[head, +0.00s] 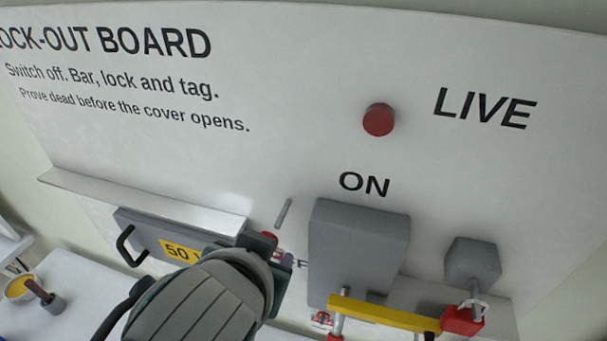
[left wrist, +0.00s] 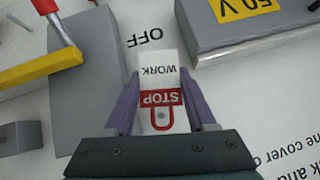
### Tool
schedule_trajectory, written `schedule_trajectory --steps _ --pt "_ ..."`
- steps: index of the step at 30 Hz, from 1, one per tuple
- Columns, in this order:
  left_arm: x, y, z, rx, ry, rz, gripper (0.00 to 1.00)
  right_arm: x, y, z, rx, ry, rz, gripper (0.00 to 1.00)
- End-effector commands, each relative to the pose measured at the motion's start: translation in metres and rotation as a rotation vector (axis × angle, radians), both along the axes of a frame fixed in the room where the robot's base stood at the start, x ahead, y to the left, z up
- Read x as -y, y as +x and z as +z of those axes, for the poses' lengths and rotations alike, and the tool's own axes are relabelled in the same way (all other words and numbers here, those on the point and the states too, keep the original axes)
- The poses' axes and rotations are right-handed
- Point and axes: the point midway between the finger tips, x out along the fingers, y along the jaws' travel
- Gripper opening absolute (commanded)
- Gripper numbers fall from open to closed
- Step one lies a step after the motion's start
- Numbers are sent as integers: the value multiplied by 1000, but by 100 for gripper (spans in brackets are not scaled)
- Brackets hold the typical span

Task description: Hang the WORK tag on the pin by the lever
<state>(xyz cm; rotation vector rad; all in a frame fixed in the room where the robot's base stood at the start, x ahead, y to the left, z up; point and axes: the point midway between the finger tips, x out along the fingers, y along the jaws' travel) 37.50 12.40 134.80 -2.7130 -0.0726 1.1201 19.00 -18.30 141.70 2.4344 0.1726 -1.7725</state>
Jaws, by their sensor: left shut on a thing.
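My left gripper (head: 284,258) is close to the board, left of the grey switch box (head: 372,240). In the left wrist view its purple fingers (left wrist: 165,112) are shut on the white and red tag (left wrist: 172,75), which reads STOP and WORK upside down. A red loop shape shows at the tag's gripper end. A thin grey pin (head: 284,213) stands out from the board just above the gripper in the head view, apart from it. The lever's metal rod (head: 337,326) points down below the switch box; its red knob shows in the left wrist view (left wrist: 45,5). My right gripper is out of view.
A yellow bar (head: 385,313) crosses by the lever, with a red padlock (head: 462,319) at its right end. A grey box with a 50 V label (head: 150,235) and black handle is at left, under a ledge (head: 145,200).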

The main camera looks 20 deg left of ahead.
Motion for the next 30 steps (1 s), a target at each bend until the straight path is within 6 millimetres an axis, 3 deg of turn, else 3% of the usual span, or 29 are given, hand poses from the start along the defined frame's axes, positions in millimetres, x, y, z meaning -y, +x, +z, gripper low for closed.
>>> schedule_trajectory --steps 16,30 --pt "1 34 -5 1 1 -1 5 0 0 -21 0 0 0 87" --pt "1 41 -5 1 1 -1 5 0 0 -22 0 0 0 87"
